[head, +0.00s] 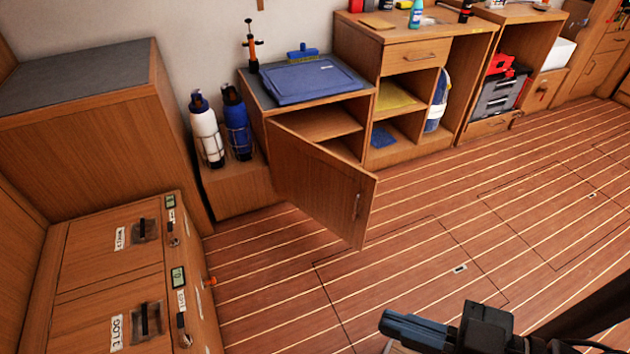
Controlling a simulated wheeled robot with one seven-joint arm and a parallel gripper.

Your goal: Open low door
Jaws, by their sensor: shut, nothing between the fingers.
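A low wooden cabinet door (318,185) stands ajar, swung out from the low cabinet under the blue lid. It has a vertical metal handle (356,206) near its free edge. Behind it, part of the cabinet inside with a shelf (316,122) shows, and the door hides the rest. My gripper (390,325) is at the bottom of the head view, right of the door and apart from it. It is shut and empty.
Two bottles, white (206,132) and dark blue (237,125), stand in wire holders left of the cabinet. Open shelves (402,110) are to its right. Lockers (105,270) fill the lower left. The striped floor (420,230) before the door is clear.

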